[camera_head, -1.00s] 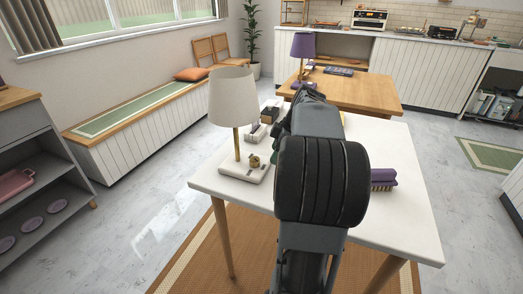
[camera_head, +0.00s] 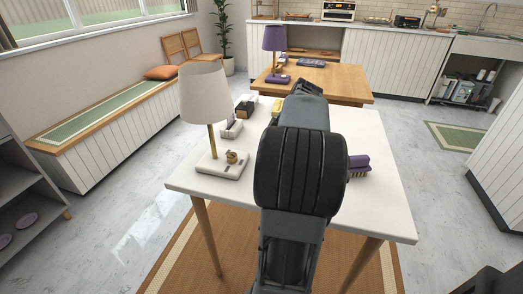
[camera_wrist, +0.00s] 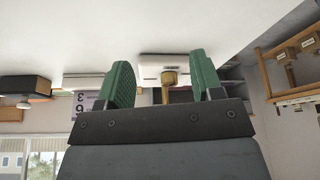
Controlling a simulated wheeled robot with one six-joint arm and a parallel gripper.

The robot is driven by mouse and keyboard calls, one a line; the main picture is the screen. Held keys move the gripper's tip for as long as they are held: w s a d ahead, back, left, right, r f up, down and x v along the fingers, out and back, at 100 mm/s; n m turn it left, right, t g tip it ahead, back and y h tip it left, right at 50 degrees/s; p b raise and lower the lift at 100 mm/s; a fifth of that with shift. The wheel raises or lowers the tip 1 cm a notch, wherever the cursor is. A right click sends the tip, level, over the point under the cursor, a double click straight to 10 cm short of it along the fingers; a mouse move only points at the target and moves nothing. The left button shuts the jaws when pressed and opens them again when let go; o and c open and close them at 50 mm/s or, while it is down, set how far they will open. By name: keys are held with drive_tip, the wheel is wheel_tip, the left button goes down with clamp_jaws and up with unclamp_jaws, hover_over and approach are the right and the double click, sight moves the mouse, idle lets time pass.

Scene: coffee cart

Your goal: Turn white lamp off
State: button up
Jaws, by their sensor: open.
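The white lamp (camera_head: 205,95) stands upright at the left side of the white table, with a pale shade and a gold post. Its white base (camera_head: 222,168) carries a round gold knob (camera_head: 232,157). I cannot tell whether it is lit. My gripper (camera_wrist: 160,66) is open and empty in the wrist view, with green fingers apart. A white block with a gold part (camera_wrist: 169,78) shows beyond and between the fingers, apparently the lamp's base. In the head view my own arm hides the fingers, to the right of the lamp.
The white table (camera_head: 385,215) also holds a purple brush (camera_head: 358,165) at right and small items behind the lamp. A wooden table (camera_head: 335,82) with a purple lamp (camera_head: 275,42) stands behind. A bench (camera_head: 100,120) runs along the left wall.

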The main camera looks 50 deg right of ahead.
sight(232, 155)
drive_tip(key=a+b, duration=0.1)
drive_tip(key=b, duration=0.1)
drive_tip(key=s+a+f+b, duration=0.1)
drive_tip(key=b, duration=0.1)
drive_tip(key=shift+s+a+m+t+h, duration=0.2)
drive_tip(key=shift+s+m+t+h, duration=0.1)
drive_tip(key=shift+h, duration=0.1)
drive_tip(key=a+m, duration=0.1)
drive_tip(key=s+a+r+m+b, duration=0.1)
drive_tip(key=shift+m, duration=0.7)
drive_tip(key=shift+w, duration=0.3)
drive_tip(key=w+a, duration=0.1)
drive_tip(key=w, duration=0.2)
drive_tip(key=w+a+b, duration=0.1)
drive_tip(key=w+a, duration=0.1)
drive_tip(key=w, duration=0.2)
drive_tip(key=w+a+b, duration=0.1)
drive_tip(key=w, duration=0.2)
drive_tip(key=shift+w+a+f, duration=0.1)
drive_tip(key=shift+w+a, duration=0.15)
drive_tip(key=shift+w, duration=0.15)
drive_tip(key=shift+w+f+m+b, duration=0.1)
drive_tip(key=shift+f+m+b, duration=0.2)
drive_tip(key=shift+f, duration=0.35)
drive_tip(key=shift+w+a+f, duration=0.1)
drive_tip(key=shift+w+f, duration=0.2)
drive_tip(key=shift+f, duration=0.3)
